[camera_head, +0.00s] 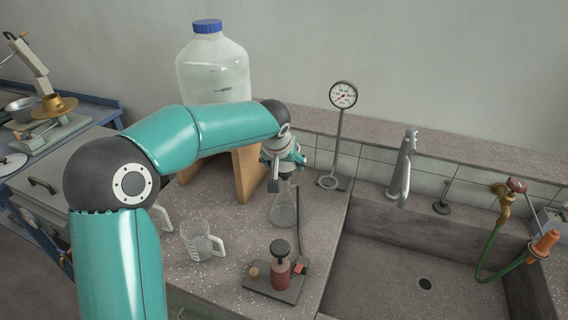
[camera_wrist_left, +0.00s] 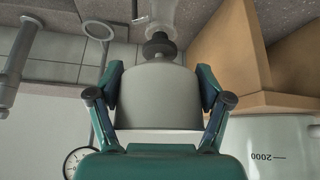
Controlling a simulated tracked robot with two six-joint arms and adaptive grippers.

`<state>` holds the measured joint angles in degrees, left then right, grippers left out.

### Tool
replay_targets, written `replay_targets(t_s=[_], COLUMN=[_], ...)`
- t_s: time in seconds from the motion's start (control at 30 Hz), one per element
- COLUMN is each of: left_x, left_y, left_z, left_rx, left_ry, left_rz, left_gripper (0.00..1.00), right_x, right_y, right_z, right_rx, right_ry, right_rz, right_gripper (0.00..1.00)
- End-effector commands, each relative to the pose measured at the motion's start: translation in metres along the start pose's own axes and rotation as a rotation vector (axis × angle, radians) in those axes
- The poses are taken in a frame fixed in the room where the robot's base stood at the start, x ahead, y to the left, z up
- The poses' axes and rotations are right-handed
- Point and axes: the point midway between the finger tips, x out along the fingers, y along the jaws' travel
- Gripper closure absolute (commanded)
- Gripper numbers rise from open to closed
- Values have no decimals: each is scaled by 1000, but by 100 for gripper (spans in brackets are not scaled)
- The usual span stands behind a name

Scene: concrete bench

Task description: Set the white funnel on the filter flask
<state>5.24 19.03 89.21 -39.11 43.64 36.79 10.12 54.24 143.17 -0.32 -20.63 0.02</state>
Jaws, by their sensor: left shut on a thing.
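The white funnel (camera_wrist_left: 160,97) is between the two fingers of my left gripper (camera_wrist_left: 162,76) in the left wrist view, which shows the scene upside down. My left gripper is shut on the funnel's body. A dark stopper (camera_wrist_left: 158,48) shows at the funnel's lower end, in line with the neck of the clear filter flask (camera_wrist_left: 163,14). In the head view the flask (camera_head: 284,207) stands on the bench directly below my left gripper (camera_head: 283,168), which mostly hides the funnel. I cannot tell whether the stopper is seated in the neck. My right gripper is not in view.
A large blue-capped bottle (camera_head: 212,72) stands on a wooden stand (camera_head: 243,173) behind my arm. A pressure gauge (camera_head: 343,95) is behind the flask. A beaker (camera_head: 198,241) and a small pump-like device (camera_head: 277,279) stand in front. The sink (camera_head: 405,265) lies right.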

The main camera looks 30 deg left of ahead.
Motion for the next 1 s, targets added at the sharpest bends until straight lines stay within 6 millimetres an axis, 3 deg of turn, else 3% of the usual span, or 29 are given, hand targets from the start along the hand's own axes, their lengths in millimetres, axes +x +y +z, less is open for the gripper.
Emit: replay_targets(t_s=[0.03, 0.17, 0.2, 0.3, 0.73, 1.0], left_x=[6, 6, 6, 6, -2, -41], left_y=[0, 0, 0, 0, 0, 1], left_z=[8, 8, 8, 7, 3, 2], left_rx=[3, 3, 3, 3, 3, 3], left_ry=[-22, -22, -22, -19, -8, -4], left_rz=[-5, -5, -5, -4, -1, 0], left_gripper=[61, 61, 16, 0, 0, 0], right_x=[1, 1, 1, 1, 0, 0], right_y=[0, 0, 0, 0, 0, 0], right_z=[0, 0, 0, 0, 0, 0], right_rx=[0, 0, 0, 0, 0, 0], right_ry=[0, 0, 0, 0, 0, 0], right_rz=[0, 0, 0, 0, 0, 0], right_gripper=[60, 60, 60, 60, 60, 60])
